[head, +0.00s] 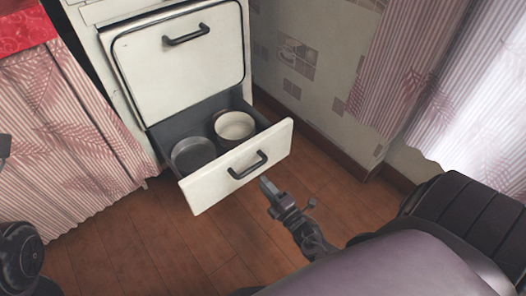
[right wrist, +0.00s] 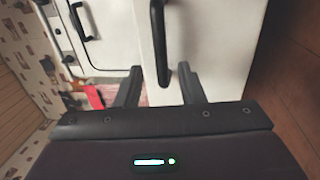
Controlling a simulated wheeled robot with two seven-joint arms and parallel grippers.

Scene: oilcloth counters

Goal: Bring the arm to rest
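My right gripper (head: 268,187) is just in front of the open lower drawer (head: 212,187) of the white cabinet, close below its black handle (head: 248,166). In the right wrist view the two fingers of my right gripper (right wrist: 162,80) stand apart, with nothing held between them. The drawer handle (right wrist: 158,45) shows just ahead of the fingers, and I see no grip on it. Dark parts of my left arm (head: 20,252) show at the left edge of the head view; its gripper cannot be made out.
The drawer holds a grey round pan (head: 192,154) and a pale-lined pot (head: 234,127). A closed upper door (head: 180,65) is above. Striped curtains hang left (head: 62,145) and right (head: 405,60). Wooden floor (head: 165,240) is clear in front.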

